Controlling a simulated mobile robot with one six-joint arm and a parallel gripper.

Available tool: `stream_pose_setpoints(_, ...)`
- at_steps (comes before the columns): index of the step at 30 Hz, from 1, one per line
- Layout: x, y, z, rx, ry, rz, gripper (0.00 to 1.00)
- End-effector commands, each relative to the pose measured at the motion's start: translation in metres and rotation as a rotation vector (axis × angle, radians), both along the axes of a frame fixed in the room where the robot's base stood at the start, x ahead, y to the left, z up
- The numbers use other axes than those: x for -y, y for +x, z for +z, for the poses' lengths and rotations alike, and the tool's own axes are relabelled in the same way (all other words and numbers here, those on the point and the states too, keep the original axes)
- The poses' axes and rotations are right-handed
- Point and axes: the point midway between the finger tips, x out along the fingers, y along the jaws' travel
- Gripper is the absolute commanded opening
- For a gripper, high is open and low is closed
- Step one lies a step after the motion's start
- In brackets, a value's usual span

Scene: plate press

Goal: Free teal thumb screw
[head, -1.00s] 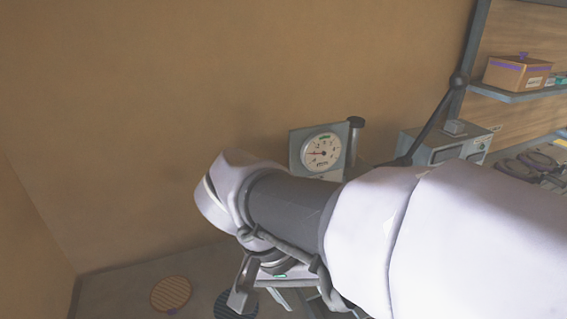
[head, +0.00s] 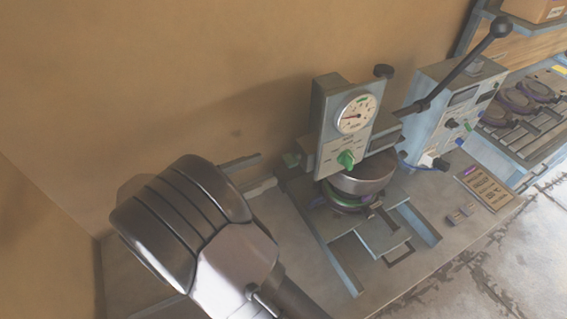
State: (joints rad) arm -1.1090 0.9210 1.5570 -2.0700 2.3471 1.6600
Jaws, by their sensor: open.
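The plate press (head: 329,105) stands on the bench right of centre in the head view. I cannot pick out a teal thumb screw with certainty; the green knob is the nearest in colour. My arm's large grey and white links fill the lower left. My gripper is not in view, so its relation to the press does not show.
A long lever (head: 460,70) with a black ball rises at the press's right. A grey control box (head: 455,110) stands behind it. A label board (head: 486,187) and small blocks lie on the bench right. A rack (head: 530,125) of dark round plates is far right.

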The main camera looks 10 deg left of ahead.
Motion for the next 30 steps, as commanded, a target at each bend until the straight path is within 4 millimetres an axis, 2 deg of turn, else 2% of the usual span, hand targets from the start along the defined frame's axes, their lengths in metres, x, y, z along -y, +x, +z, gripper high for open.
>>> stream_pose_setpoints(3,0.025,0.018,0.000,-0.002,0.000,-0.004,0.56)
stream_pose_setpoints(7,0.041,0.030,0.000,-0.001,0.000,-0.003,0.56)
stream_pose_setpoints(12,0.050,0.037,0.000,-0.001,0.000,-0.002,0.56)
stream_pose_setpoints(19,0.050,0.037,0.001,-0.002,0.000,-0.001,0.56)
stream_pose_setpoints(27,0.050,0.037,0.001,-0.002,0.000,-0.001,0.03)
stream_pose_setpoints(28,0.050,0.037,0.001,-0.002,0.000,-0.001,0.00)
stream_pose_setpoints(30,0.050,0.037,0.001,-0.002,0.000,-0.001,0.00)
